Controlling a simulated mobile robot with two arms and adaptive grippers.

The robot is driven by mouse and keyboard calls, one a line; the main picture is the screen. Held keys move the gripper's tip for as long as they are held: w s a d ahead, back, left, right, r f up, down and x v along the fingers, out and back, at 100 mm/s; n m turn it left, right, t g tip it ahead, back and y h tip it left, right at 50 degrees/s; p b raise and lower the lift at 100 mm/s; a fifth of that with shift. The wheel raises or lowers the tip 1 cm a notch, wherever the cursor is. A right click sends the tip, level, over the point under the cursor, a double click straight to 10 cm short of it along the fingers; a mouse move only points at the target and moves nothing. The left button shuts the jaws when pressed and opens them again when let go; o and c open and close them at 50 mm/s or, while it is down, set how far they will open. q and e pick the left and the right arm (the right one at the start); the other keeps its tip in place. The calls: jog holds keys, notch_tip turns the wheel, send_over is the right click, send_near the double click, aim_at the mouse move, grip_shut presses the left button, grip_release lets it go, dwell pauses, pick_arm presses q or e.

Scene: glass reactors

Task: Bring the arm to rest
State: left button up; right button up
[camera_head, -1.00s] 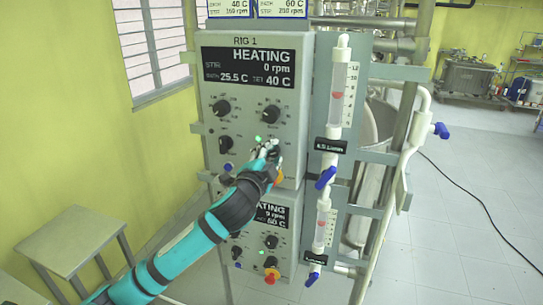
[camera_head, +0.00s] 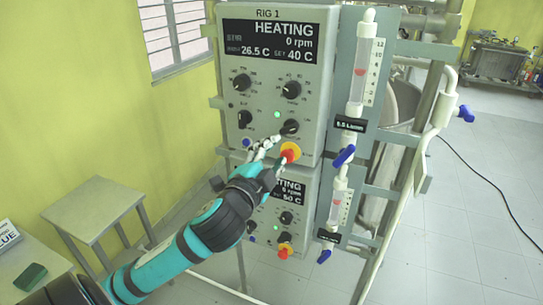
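My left arm comes in from the lower left. Its gripper (camera_head: 280,150) is in front of the lower edge of the RIG 1 control box (camera_head: 262,140), with its fingers apart and nothing seen between them. The fingertips lie just left of a red and yellow stop button (camera_head: 290,152) and below the lower right black knob (camera_head: 289,127). I cannot tell whether they touch the box. The display (camera_head: 270,41) reads HEATING, 0 rpm, 26.5 C, set 40 C. My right gripper is out of view.
A second control box (camera_head: 288,217) sits below, partly hidden by my gripper. Glass tubes with blue valves (camera_head: 344,156) stand at the right on the metal frame. A small table (camera_head: 95,208) is at the left. A green block (camera_head: 31,277) lies at the lower left.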

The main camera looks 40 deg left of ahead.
pick_arm(q)
jog(key=shift+s+d, duration=0.1)
jog(key=shift+s, duration=0.2)
dwell(0.4)
